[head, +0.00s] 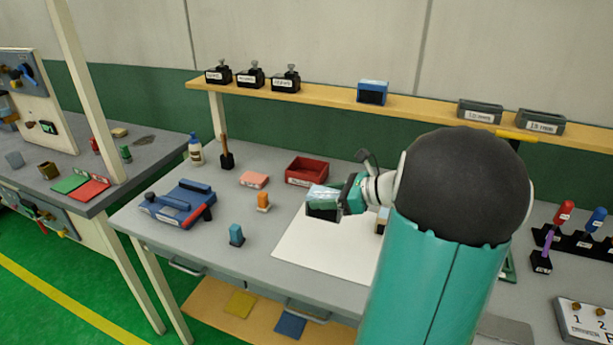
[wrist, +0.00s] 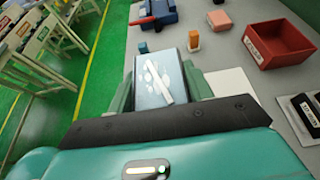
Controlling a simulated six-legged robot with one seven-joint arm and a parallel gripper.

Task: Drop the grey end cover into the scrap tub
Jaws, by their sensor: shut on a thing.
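My gripper (head: 340,201) is shut on a pale grey-blue block (head: 324,192) with white marks on its face. In the wrist view the block (wrist: 160,80) sits between the two green fingers of my gripper (wrist: 160,95). I cannot tell for sure that it is the grey end cover. The gripper holds it above the white sheet; its underside is hidden. A red open tub (head: 307,171) with a white label, perhaps the scrap tub, stands on the bench behind and a little left of the gripper. In the wrist view the red tub (wrist: 281,44) is at the upper right and looks empty.
A blue block (head: 236,235), an orange block (head: 263,201), a pink block (head: 254,180) and a blue fixture (head: 180,203) stand left. A tan-grey block (head: 382,221) is partly behind my arm on the white sheet (head: 310,248). A shelf (head: 330,102) runs along the back.

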